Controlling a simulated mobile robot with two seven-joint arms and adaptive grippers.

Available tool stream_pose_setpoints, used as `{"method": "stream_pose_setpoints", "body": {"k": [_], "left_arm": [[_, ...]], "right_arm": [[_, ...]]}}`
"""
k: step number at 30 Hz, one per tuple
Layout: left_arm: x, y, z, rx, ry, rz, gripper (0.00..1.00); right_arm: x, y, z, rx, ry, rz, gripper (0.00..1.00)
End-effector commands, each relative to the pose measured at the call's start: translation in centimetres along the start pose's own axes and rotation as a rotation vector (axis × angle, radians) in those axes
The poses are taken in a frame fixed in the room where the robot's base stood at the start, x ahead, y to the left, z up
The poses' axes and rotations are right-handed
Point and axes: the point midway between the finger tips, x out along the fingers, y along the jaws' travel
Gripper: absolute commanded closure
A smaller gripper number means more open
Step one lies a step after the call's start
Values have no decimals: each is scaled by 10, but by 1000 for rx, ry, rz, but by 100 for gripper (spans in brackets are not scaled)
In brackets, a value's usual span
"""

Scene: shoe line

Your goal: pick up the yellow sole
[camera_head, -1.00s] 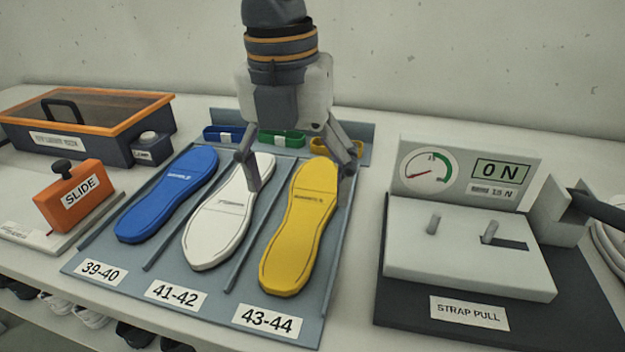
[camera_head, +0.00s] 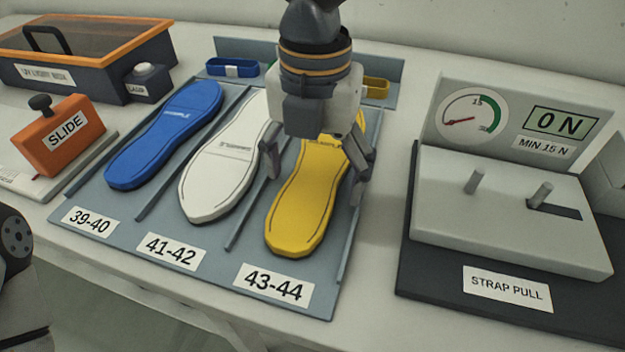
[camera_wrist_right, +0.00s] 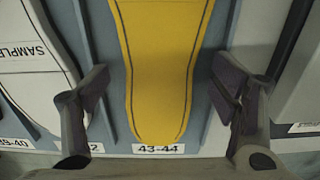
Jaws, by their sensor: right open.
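The yellow sole (camera_head: 300,205) lies flat in the right-hand lane of the grey-blue tray (camera_head: 203,250), behind the 43-44 label. It also shows in the right wrist view (camera_wrist_right: 160,70), between my two fingers. My right gripper (camera_head: 313,175) is open above the sole, with one finger on each side of it. In the right wrist view my right gripper (camera_wrist_right: 160,95) holds nothing. The gripper body hides part of the sole's far end in the head view. My left gripper is not in view; a dark part of my own body shows at the lower left.
A white sole (camera_head: 220,170) and a blue sole (camera_head: 160,135) lie in the lanes to the left, split by thin dividers. The strap pull tester (camera_head: 510,220) stands to the right. An orange slide block (camera_head: 62,135) and a lidded box (camera_head: 85,65) are at left.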

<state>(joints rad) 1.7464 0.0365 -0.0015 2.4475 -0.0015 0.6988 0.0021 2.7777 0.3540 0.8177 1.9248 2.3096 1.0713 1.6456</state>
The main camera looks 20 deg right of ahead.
Motion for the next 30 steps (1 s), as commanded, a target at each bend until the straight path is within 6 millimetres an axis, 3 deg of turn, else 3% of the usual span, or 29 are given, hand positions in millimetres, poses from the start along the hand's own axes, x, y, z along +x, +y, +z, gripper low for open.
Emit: {"method": "stream_pose_setpoints", "body": {"k": [4,5,12,23,27,30], "left_arm": [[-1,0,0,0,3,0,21],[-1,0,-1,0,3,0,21],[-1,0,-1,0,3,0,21],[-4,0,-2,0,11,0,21],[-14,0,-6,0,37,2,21],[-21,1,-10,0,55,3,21]], "right_arm": [[-2,0,0,0,-3,2,20],[-2,0,0,0,-3,2,25],[-2,0,0,-1,-3,1,79],[-11,0,0,0,-6,3,80],[-41,0,0,0,-11,9,80],[-64,12,-18,-5,-14,8,80]]}}
